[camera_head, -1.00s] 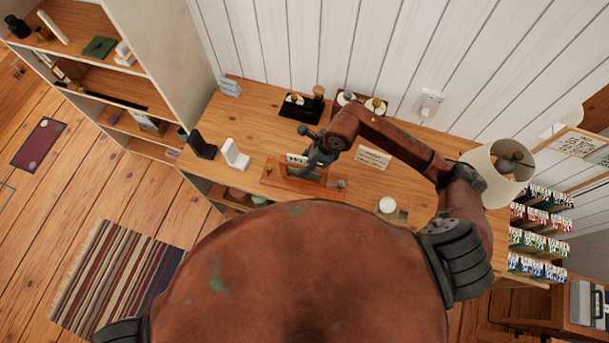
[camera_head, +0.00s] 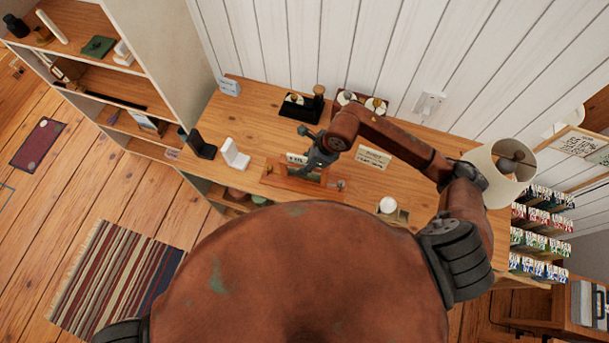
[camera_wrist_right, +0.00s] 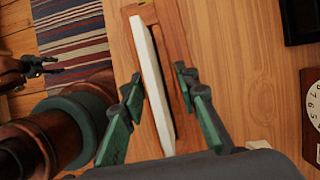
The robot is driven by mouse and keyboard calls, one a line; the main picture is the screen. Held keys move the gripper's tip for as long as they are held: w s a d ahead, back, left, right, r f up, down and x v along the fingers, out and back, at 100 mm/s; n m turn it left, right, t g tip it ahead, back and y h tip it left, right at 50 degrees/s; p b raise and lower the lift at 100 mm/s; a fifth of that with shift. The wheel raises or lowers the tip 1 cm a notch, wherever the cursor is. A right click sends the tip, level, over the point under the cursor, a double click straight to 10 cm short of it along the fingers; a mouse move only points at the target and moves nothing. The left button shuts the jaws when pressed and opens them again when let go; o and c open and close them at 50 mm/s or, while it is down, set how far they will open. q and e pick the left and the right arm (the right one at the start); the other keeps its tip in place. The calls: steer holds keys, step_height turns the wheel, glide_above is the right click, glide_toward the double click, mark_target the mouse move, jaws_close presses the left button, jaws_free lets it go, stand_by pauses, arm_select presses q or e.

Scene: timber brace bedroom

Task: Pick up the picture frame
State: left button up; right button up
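What looks like the picture frame stands on a wooden base (camera_head: 272,180) on the desk, partly hidden by my right gripper in the head view. In the right wrist view its pale, narrow edge (camera_wrist_right: 152,75) runs lengthwise between the green fingers. My right gripper (camera_wrist_right: 160,88) is open around this edge, with a finger on each side and visible gaps. It also shows over the base in the head view (camera_head: 316,162). At the left of the right wrist view, dark jaws, apparently my left gripper (camera_wrist_right: 42,68), show too small to judge their opening.
A black stand (camera_head: 200,147) and a white stand (camera_head: 235,156) are left of the base. A card sign (camera_head: 373,158), black scale-like item (camera_head: 302,104) and lamp (camera_head: 495,172) are also on the desk. A shelf (camera_head: 172,60) borders the left.

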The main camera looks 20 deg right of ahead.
jaws_close()
stand_by(0.4)
steer(key=shift+r, duration=0.1)
